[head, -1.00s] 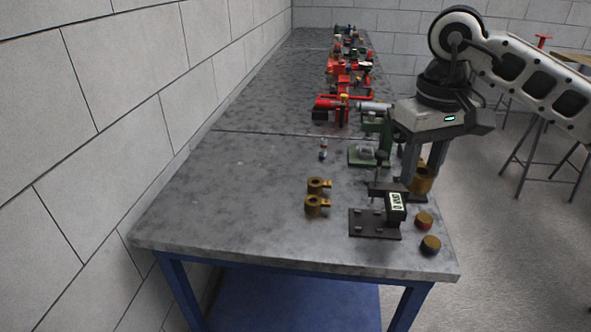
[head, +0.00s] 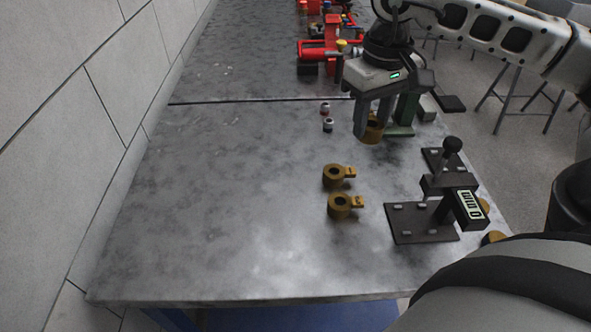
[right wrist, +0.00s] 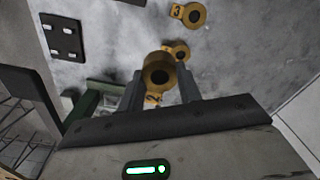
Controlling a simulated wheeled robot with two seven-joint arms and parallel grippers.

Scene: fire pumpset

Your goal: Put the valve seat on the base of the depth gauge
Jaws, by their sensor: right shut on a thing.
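My right gripper (head: 366,128) is shut on a brass ring-shaped valve seat (head: 374,132), held above the bench. In the right wrist view the valve seat (right wrist: 158,72) sits between the two fingers, and its tab shows a "2". The depth gauge (head: 462,203) stands at the bench's right side, with a dark flat base (head: 410,228) bearing small studs. The held seat is beyond and left of the gauge, apart from it. Two more brass seats with tabs, a far one (head: 335,175) and a near one (head: 341,206), lie left of the base. My left gripper is out of view.
A green device (head: 404,112) stands just behind the right gripper. Two small red-and-white items (head: 327,124) are to its left. Brass round pieces (head: 494,237) are partly hidden near the right edge. Red equipment (head: 328,48) stands farther back. The bench's left half is clear.

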